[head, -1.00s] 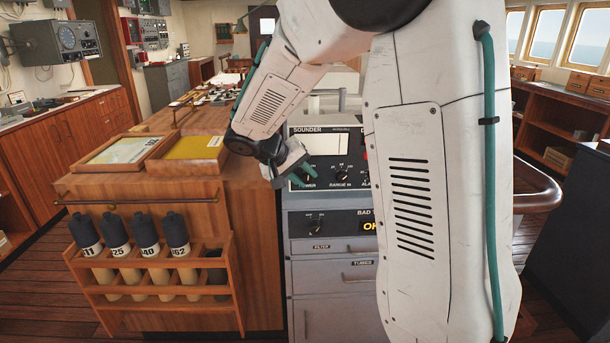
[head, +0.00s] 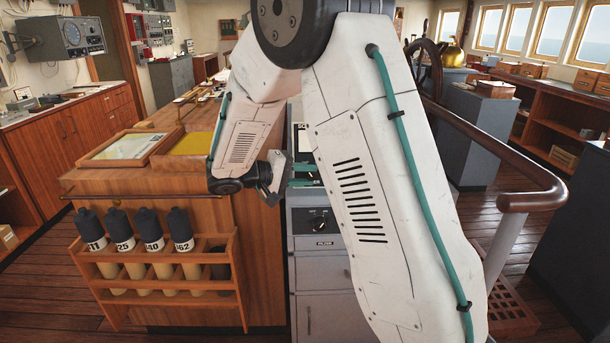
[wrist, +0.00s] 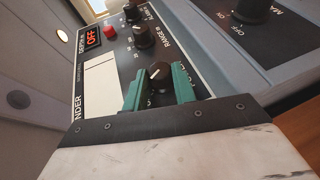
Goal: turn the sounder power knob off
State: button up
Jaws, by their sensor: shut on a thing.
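The sounder panel (head: 301,143) is mostly hidden behind my arm in the head view; its dark face (wrist: 118,62) fills much of the wrist view. The sounder power knob (wrist: 160,73), dark with a white pointer line, sits between the two teal fingers of my gripper (wrist: 159,91). The fingers are shut on it from both sides. Its position labels are hidden by the fingers. In the head view my gripper (head: 290,178) is at the panel's left part.
The range knob (wrist: 143,36) and a red button (wrist: 109,31) are close beyond the fingers. A knob on the lower panel (wrist: 253,9) has OFF and ON marks. A wooden rack of dark-capped tubes (head: 160,275) stands left. A curved handrail (head: 530,195) is at right.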

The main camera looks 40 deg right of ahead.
dwell(0.4)
jog(key=o, duration=1)
jog(key=v, duration=0.8)
jog(key=shift+f, duration=0.1)
